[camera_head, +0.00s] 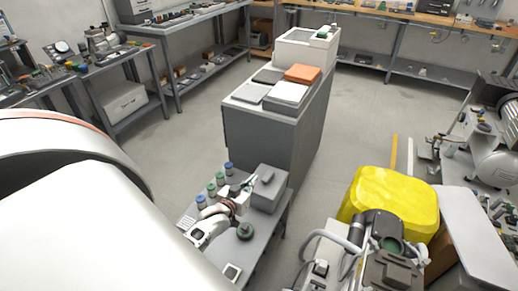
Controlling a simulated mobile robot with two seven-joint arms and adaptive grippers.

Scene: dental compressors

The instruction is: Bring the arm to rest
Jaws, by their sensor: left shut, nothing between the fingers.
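My left arm's large white link (70,215) fills the lower left of the head view and hides the floor and part of a bench there. A small white wrist and my left gripper (244,188) show over a grey table (256,246) at the lower middle. The gripper is small in the picture; its fingers are shut and empty, close to a grey box (269,188). I cannot tell whether it touches the box. My right gripper is not in view.
Small capped bottles (220,179) stand on the table beside the gripper. A grey cabinet (268,140) stands behind. A yellow covered block (390,203) and machinery (383,243) occupy the lower right. Workbenches (190,25) line the walls. Floor (355,130) is open right of the cabinet.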

